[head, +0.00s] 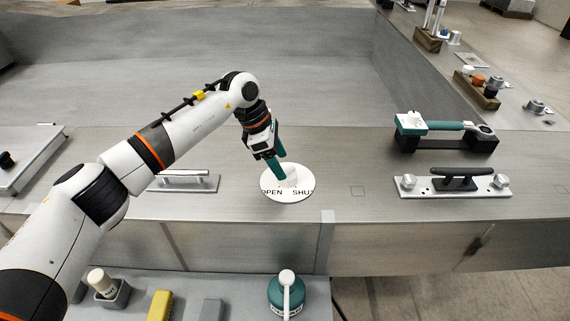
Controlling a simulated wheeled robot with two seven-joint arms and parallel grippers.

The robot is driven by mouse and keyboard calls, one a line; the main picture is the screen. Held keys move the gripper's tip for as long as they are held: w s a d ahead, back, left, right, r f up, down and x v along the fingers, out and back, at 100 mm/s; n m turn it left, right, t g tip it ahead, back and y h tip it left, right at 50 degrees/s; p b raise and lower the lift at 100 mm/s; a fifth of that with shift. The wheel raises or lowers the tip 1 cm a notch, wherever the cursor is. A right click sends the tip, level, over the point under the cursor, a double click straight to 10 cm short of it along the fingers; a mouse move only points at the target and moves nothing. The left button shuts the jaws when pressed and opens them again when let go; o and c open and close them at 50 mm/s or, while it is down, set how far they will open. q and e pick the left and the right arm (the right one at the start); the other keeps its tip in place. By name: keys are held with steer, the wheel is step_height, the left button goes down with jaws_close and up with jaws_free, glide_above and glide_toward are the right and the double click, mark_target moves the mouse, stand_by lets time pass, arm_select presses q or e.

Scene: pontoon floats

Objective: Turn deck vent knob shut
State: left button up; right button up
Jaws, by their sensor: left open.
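The deck vent is a white round plate (273,191) on the grey metal deck, lettered "OPEN" at its left and "SHUT" at its right. A white knob (291,181) rises from the middle of the plate. My left gripper (277,171), with green fingers, comes down from the upper left, its tips at the knob's upper left side. The gripper is open. I cannot tell whether the fingers touch the knob, and they partly hide it. The knob's exact pointing direction is unclear. My right gripper is not in view.
A metal rail handle (183,179) lies left of the vent. To the right are a black cleat on a plate (455,184) and a green-handled tool on a black stand (446,143). A green bottle (286,296) and yellow block (159,306) sit on the lower shelf.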

mark_target(288, 171)
arm_select(q)
steer(key=shift+p+x, duration=0.4)
steer(key=shift+x, duration=1.6)
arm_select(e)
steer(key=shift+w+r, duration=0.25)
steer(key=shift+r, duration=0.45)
arm_select(q)
steer(key=c, duration=1)
steer(key=shift+o, duration=0.2)
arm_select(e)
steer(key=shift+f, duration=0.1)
